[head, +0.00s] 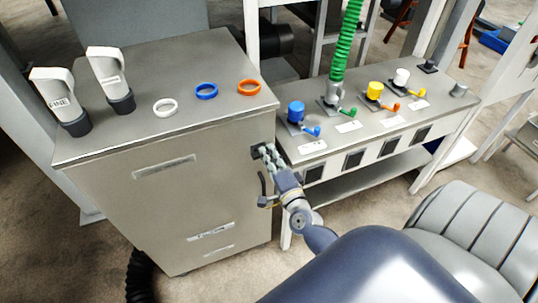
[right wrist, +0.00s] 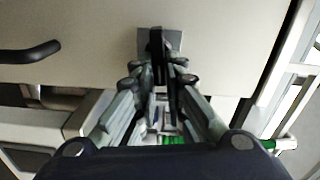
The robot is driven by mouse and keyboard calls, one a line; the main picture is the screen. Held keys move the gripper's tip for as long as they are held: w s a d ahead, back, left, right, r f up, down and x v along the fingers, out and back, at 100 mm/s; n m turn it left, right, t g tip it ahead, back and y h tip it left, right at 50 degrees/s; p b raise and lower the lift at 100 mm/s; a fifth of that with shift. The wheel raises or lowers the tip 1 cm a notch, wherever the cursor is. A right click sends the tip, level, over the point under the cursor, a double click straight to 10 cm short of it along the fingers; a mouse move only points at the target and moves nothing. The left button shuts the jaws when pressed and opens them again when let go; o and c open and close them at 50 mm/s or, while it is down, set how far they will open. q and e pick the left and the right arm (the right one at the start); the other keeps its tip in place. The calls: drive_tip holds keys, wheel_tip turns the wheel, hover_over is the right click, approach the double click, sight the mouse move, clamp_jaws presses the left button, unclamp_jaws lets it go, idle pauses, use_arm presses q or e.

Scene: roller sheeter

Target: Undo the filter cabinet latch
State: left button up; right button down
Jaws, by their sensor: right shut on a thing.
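The filter cabinet (head: 110,215) is a grey metal box. Its latch (head: 257,151) is a small dark part on a plate near the top right corner of the front. My right gripper (head: 268,155) reaches it from the front and is shut on it. In the right wrist view the black latch lever (right wrist: 156,42) stands upright against its grey plate (right wrist: 174,40), between the fingertips of my right gripper (right wrist: 160,72). The fingers partly hide the lever. A black door handle (head: 262,187) sits below the latch and shows at the left in the right wrist view (right wrist: 30,53). My left gripper is out of view.
Two white filter housings (head: 107,75), a white ring (head: 165,106), a blue ring (head: 206,91) and an orange ring (head: 248,87) stand on the cabinet top. A valve bench (head: 335,138) with a green hose (head: 346,45) stands close on the right. A grey seat (head: 470,235) is at lower right.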

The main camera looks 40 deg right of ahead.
drive_tip(key=shift+w+d+r+m, duration=0.1)
drive_tip(key=shift+d+r+m, duration=0.15)
drive_tip(key=shift+m, duration=0.75)
drive_tip(key=c, duration=1.7)
unclamp_jaws()
drive_tip(key=shift+o, duration=0.2)
drive_tip(key=shift+a+f, duration=0.1)
drive_tip(key=shift+f, duration=0.15)
drive_tip(key=v, duration=1.2)
drive_tip(key=shift+a, duration=0.15)
